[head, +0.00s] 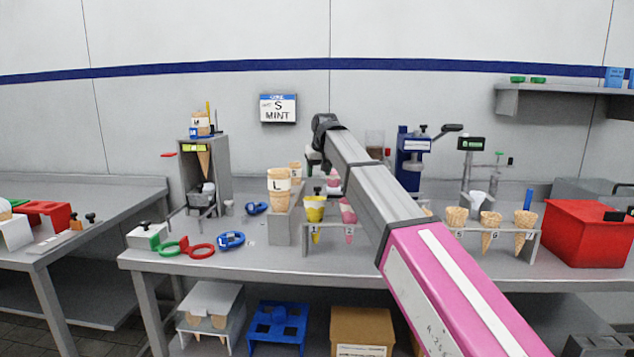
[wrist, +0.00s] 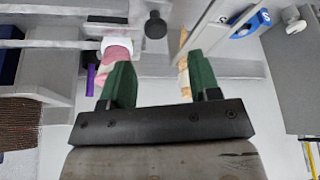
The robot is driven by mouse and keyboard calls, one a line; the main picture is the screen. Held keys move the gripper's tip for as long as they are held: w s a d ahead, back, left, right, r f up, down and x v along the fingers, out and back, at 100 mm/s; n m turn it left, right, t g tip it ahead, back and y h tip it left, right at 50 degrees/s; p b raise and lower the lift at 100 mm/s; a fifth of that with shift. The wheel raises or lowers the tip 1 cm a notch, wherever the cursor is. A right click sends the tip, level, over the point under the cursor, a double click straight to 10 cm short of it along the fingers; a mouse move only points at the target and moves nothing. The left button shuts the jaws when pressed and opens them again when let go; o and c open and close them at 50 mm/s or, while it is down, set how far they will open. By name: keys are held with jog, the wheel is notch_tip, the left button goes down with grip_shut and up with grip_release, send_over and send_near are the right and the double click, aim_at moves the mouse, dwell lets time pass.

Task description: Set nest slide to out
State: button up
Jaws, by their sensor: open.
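My gripper (wrist: 157,72) has two green fingers, spread apart with nothing between them in the wrist view. A black round knob (wrist: 155,25) lies beyond the fingertips, roughly centred on the gap and apart from them. I cannot tell for sure whether it belongs to the nest slide. In the head view my arm reaches over the table and its dark far end hides most of the gripper. A grey tower (head: 205,170) at the left of the table holds a cone, with dark parts low in its front. No part there is clearly readable as the nest slide.
A rack (head: 420,236) of numbered cones runs along the front of the table. A grey block holds a cone marked L (head: 279,190). Blue (head: 231,241), red and green rings lie at left. A red bin (head: 587,235) stands at right, and a blue press (head: 412,150) behind.

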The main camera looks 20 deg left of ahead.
jog(key=shift+v, duration=1.95)
